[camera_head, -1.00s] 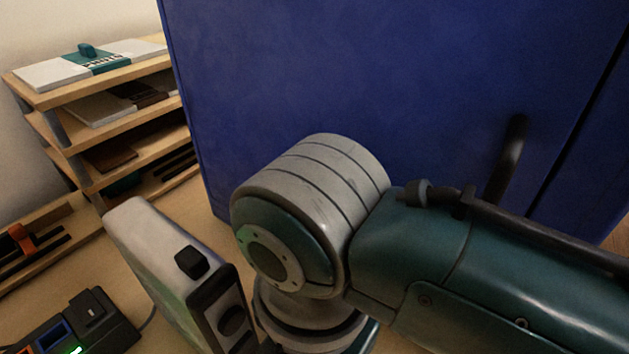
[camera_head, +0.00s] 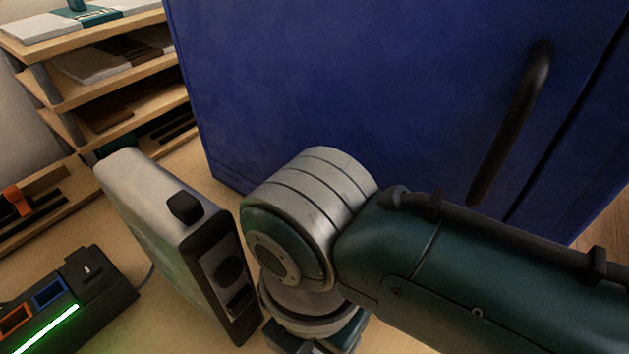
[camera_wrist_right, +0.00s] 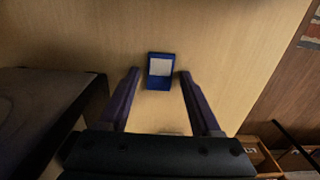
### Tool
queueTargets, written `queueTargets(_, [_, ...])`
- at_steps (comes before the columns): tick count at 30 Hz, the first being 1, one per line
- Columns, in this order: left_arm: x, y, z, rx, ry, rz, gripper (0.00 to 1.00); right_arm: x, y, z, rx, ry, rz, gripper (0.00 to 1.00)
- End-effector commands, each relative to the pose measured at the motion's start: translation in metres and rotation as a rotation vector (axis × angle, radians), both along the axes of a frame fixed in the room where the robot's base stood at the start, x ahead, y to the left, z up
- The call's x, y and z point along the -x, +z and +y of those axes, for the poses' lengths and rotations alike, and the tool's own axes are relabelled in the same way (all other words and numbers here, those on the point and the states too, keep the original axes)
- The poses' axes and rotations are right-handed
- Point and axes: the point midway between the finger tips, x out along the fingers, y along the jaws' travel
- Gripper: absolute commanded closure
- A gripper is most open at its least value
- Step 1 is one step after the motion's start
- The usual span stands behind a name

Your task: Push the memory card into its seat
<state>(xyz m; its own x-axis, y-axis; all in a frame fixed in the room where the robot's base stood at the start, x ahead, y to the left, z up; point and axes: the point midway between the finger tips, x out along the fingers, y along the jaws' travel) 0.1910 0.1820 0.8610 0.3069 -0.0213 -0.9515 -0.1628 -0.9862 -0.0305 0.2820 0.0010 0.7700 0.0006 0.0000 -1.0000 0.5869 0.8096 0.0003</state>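A small blue card (camera_wrist_right: 159,84) with a white label lies on the wooden surface in the right wrist view; it looks like the memory card. My right gripper (camera_wrist_right: 159,73) is open, with one finger on each side of the card and a gap on both sides. Whether the fingertips are level with the card is unclear. In the head view my right arm comes in from the right and its gripper is out of sight below. My left gripper is not in view. I cannot tell which opening is the card's seat.
A grey-white boxy device (camera_head: 160,230) with a black front stands left of my right arm. A black unit (camera_head: 103,282) with blue and orange sockets and a lit green strip sits at lower left. A blue cabinet (camera_head: 350,90) blocks the back. Wooden shelves (camera_head: 75,95) stand at left.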

Motion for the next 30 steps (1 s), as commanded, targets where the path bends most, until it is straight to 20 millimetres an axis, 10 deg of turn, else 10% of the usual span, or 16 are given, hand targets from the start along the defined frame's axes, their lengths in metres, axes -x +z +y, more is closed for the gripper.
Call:
queueTargets(17, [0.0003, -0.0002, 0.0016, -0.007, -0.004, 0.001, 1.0, 0.0, 0.0001, -0.0001, 0.0, 0.0, 0.0, 1.0])
queueTargets(30, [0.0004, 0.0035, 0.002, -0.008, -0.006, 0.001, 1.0, -0.0004, 0.0078, 0.0001, -0.001, 0.0, -0.001, 1.0])
